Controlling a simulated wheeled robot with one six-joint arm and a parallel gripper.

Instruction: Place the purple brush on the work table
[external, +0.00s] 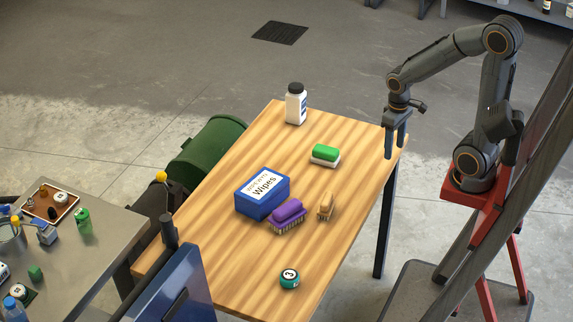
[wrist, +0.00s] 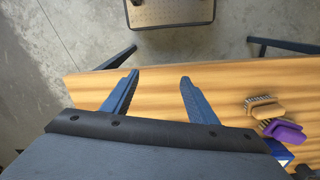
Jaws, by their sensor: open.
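The purple brush (external: 287,213) lies on the wooden work table (external: 240,279), beside the right end of the blue wipes box (external: 256,206). It also shows in the wrist view (wrist: 284,131) at the right, next to a tan brush (wrist: 263,106). My gripper (external: 396,150) is open and empty. It points down near the table's right back corner, away from the purple brush. In the wrist view its two fingers (wrist: 158,85) are spread apart over the table edge (wrist: 230,78) with nothing between them.
A white bottle (external: 296,105), a green-topped brush (external: 325,155) and a teal ball (external: 289,279) stand on the table. A metal bench (external: 90,262) with small items is at left. The table's right back part is clear.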

